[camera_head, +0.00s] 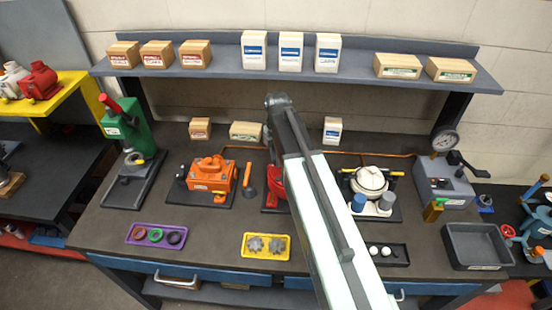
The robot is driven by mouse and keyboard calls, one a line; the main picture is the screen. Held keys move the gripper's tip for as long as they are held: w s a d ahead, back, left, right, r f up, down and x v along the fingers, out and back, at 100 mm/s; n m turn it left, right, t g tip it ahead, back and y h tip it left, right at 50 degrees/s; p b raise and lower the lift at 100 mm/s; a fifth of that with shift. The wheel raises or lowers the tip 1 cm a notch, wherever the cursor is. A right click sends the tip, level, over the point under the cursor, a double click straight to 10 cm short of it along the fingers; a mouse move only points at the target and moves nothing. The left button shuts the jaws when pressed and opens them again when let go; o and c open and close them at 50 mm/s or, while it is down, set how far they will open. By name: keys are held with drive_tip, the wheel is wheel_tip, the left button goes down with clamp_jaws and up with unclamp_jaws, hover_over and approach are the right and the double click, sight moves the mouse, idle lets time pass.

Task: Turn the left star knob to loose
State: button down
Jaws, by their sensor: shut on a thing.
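My arm runs from the bottom edge up across the middle of the bench, and its far joint shows above the bench. My gripper's fingers do not show; they are hidden behind the arm, and so is anything held in them. A red device (274,186) on a dark base stands mid-bench, mostly covered by my arm. No star knob can be made out on it. Two grey star-shaped pieces, a left one (255,244) and a right one (277,246), lie in a yellow tray (246,257) at the bench front. I cannot tell whether the left star knob is one of these.
An orange motor (208,176) stands left of the red device. A white-topped device (370,182) stands right of my arm. A green press (131,132) is at far left, a gauge box (443,183) and a dark tray (477,240) at right. A shelf (225,72) of boxes hangs above.

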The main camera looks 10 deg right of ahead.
drive_tip(key=shift+n, duration=2.3)
drive_tip(key=c, duration=1.2)
unclamp_jaws()
drive_tip(key=shift+f, duration=0.1)
drive_tip(key=shift+o, duration=0.2)
wheel_tip(320, 180, up, 8)
drive_tip(key=p, duration=0.8)
